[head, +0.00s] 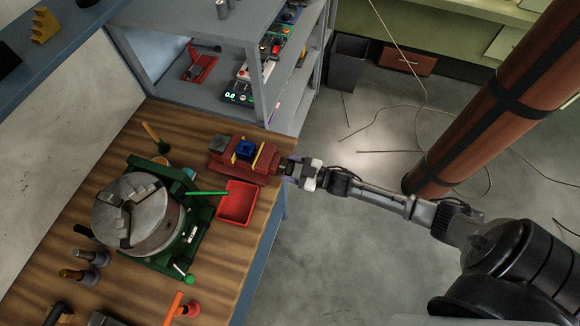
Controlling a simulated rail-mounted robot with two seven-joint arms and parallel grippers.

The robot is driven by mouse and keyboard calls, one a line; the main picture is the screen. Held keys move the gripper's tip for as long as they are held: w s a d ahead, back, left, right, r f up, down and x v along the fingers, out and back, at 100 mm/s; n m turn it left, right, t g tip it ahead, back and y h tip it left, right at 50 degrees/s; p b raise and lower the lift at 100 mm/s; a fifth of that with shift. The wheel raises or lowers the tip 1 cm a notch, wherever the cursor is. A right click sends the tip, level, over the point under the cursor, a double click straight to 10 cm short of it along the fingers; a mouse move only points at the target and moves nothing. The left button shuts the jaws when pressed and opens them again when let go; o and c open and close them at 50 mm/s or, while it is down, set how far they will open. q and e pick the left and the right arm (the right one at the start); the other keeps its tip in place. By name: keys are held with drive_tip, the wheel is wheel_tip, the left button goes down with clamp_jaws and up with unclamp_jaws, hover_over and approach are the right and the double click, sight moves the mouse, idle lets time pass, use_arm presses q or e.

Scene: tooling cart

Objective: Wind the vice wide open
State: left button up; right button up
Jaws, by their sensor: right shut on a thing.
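The red vice (231,165) sits near the far right edge of the wooden bench. A blue block (246,150) is at its jaws, with yellow strips on either side of it. My right gripper (288,169) reaches in from the right and is at the vice's right end, past the bench edge. It is shut on the vice handle, which is mostly hidden by the fingers. I cannot tell how wide the jaw gap is. My left gripper is not in view.
A green rotary table with a grey chuck (150,232) stands left of the vice. A red tray (237,203) lies in front of the vice. Grey shelving (190,91) rises behind it. A brown pillar (490,100) stands at right. The floor right of the bench is open.

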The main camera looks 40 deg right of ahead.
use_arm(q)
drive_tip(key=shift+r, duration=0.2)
use_arm(e)
drive_tip(key=n, duration=0.3)
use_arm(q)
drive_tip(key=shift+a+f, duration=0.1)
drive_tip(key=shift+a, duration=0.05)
use_arm(e)
drive_tip(key=n, duration=0.3)
drive_tip(key=shift+s+a+f+n, duration=0.1)
drive_tip(key=shift+a+f+n, duration=0.05)
drive_tip(key=shift+n, duration=0.55)
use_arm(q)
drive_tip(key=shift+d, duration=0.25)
use_arm(e)
drive_tip(key=o, duration=0.9)
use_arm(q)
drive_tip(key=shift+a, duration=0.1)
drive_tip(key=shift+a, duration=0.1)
use_arm(e)
drive_tip(key=shift+f, duration=0.2)
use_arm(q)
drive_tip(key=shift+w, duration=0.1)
